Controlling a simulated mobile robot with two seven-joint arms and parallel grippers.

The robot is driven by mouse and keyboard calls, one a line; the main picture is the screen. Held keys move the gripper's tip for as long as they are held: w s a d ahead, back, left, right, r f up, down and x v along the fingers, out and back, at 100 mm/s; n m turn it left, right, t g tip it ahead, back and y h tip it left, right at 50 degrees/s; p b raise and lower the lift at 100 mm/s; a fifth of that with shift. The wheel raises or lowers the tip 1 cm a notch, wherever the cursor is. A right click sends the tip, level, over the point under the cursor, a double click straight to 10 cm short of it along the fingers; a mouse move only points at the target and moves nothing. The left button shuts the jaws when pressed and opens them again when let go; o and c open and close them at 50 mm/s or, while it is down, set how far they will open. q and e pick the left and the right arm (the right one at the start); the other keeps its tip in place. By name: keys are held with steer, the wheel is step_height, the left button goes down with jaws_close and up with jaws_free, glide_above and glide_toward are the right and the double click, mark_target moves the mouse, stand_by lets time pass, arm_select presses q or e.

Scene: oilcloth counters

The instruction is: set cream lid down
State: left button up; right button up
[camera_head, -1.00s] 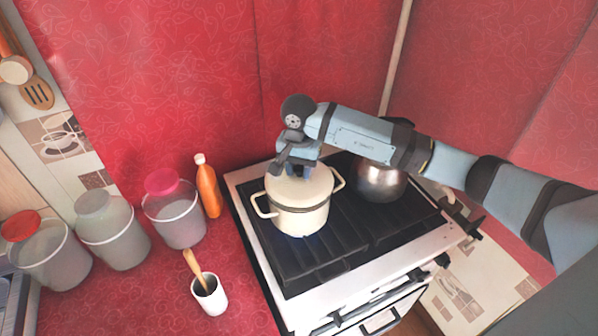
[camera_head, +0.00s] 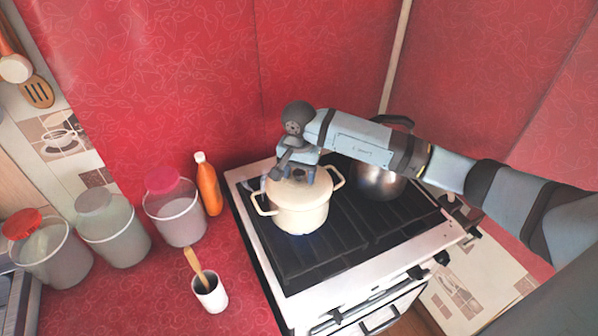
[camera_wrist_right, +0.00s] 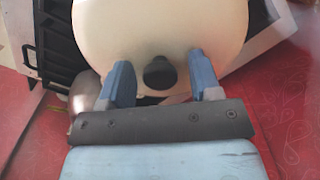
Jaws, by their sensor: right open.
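The cream lid (camera_head: 300,188) lies on the cream pot (camera_head: 302,218), which stands on the black stove top. My right gripper (camera_head: 292,178) is just above the lid. In the right wrist view the gripper (camera_wrist_right: 160,78) is open, its two blue-grey fingers apart on either side of the lid's dark knob (camera_wrist_right: 159,73). The fingers do not appear to touch the knob. The lid's pale face (camera_wrist_right: 160,28) fills the top of that view. My left gripper is not in view.
A metal kettle (camera_head: 376,182) stands behind the pot on the stove (camera_head: 330,262), under my right arm. An orange bottle (camera_head: 208,188), several lidded canisters (camera_head: 176,216) and a white cup (camera_head: 210,294) with a wooden utensil stand to the left on red oilcloth.

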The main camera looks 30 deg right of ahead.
mark_target(299, 172)
step_height(299, 172, up, 12)
steer(key=b, duration=0.3)
stand_by(0.3)
